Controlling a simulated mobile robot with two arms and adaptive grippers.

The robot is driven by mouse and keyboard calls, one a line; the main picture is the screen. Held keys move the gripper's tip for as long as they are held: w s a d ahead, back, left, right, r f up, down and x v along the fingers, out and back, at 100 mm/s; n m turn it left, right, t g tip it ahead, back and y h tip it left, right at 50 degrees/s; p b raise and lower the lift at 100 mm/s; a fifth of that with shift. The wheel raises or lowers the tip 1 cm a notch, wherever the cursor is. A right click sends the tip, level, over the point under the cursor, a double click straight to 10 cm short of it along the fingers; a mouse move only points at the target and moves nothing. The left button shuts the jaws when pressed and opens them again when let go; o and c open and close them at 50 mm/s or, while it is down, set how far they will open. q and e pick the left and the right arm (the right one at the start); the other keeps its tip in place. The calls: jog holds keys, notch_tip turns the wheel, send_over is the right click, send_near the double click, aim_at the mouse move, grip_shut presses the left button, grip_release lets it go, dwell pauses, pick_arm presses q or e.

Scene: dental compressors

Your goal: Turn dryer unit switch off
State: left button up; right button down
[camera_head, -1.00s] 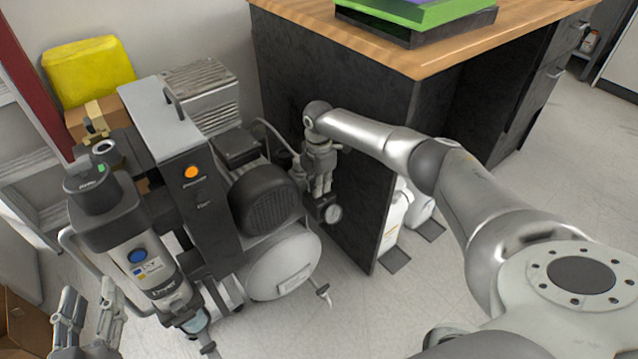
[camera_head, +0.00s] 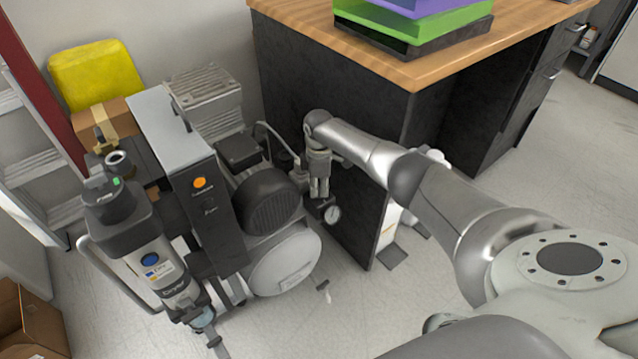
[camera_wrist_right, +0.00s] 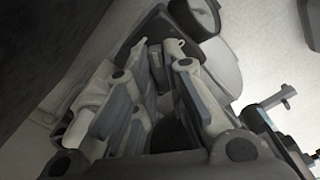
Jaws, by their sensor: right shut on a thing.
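The compressor with its dryer stands on the floor at the left of the head view. The grey dryer cylinder (camera_head: 160,265) carries a blue round mark (camera_head: 150,260). The dark upright box (camera_head: 208,215) beside it has an orange round switch or light (camera_head: 199,183). My right gripper (camera_head: 320,190) points down at the compressor's right side, just above the pressure gauge (camera_head: 332,214). In the right wrist view its fingers (camera_wrist_right: 160,90) are closed around a small fitting (camera_wrist_right: 158,65) that they largely hide. I cannot tell whether this fitting is the switch. My left gripper is out of view.
A dark desk with a wooden top (camera_head: 430,55) stands close behind my right arm. A yellow container (camera_head: 95,75) on a cardboard box (camera_head: 108,120) stands behind the compressor. Another cardboard box (camera_head: 30,320) is at the lower left. Floor in front is clear.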

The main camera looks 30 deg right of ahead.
aim_at(319, 190)
jog(key=m+p, duration=0.1)
jog(key=m, duration=0.2)
jog(key=shift+r+m+p, duration=0.15)
jog(key=shift+m+p, duration=0.15)
jog(key=shift+p, duration=0.05)
jog(key=m+p, duration=0.1)
jog(key=m, duration=0.3)
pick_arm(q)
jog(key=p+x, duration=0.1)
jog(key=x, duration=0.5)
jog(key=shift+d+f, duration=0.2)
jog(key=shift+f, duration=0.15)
pick_arm(e)
jog(key=shift+m, duration=1.8)
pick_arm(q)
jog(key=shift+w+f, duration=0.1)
pick_arm(e)
jog(key=c, duration=1.5)
grip_release()
notch_tip(319, 190, up, 12)
jog(key=shift+f, duration=0.1)
